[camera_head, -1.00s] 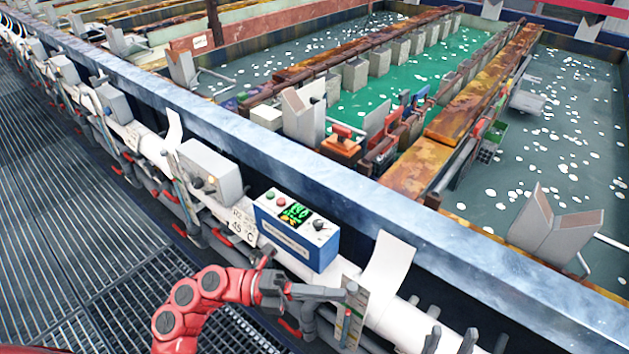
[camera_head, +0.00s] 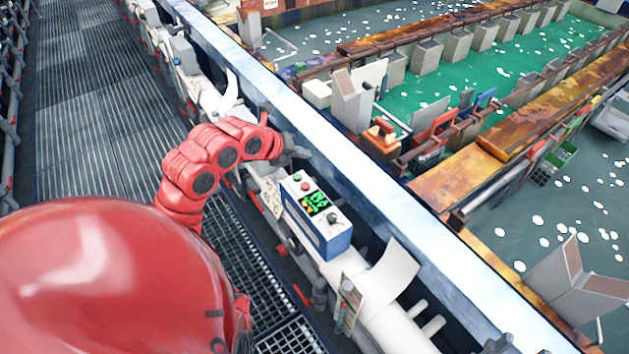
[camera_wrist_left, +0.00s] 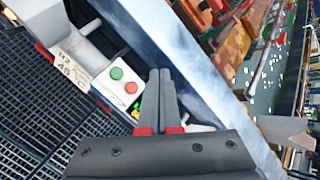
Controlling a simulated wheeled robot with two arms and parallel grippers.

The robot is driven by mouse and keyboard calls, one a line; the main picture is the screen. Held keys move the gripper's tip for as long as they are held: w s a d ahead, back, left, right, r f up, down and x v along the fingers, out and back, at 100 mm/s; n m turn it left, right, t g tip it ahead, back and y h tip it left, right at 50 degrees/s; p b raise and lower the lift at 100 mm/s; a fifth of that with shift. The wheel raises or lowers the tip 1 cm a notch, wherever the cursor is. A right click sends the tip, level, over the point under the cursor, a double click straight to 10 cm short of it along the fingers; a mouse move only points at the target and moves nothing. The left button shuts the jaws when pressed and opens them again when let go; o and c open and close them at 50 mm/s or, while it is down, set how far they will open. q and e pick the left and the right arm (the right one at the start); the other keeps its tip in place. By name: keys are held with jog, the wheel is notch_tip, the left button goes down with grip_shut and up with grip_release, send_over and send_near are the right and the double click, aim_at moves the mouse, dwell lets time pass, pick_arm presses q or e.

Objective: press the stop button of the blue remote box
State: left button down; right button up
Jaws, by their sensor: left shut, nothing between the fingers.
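The blue remote box (camera_head: 333,243) sits on the white pipe along the tank's edge. Its pale top carries a green button (camera_head: 297,176), a red button (camera_head: 305,186), a lit green display and a dark knob. My left gripper (camera_head: 298,152) is shut and empty, above and just beyond the button end of the box. In the left wrist view the shut fingers (camera_wrist_left: 160,74) appear right of the red button (camera_wrist_left: 131,87) and green button (camera_wrist_left: 116,73), and the gripper hides most of the box. No contact with a button is visible. My right gripper is not in view.
A long blue-grey tank rim (camera_head: 400,230) runs beside the box, with plating tanks beyond it. A curled white sheet (camera_head: 390,280) stands near the box's near end. A grated walkway (camera_head: 90,130) lies to the left.

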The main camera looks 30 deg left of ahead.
aim_at(303, 189)
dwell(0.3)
pick_arm(q)
jog(key=shift+f+b, duration=2.6)
jog(key=shift+f, duration=1.95)
jog(key=shift+f+b, duration=0.3)
jog(key=shift+s+f+b, duration=0.1)
jog(key=shift+f+b, duration=0.3)
jog(key=shift+f, duration=0.1)
jog(key=shift+r, duration=0.15)
jog(key=shift+r+p, duration=0.45)
jog(key=shift+r, duration=0.35)
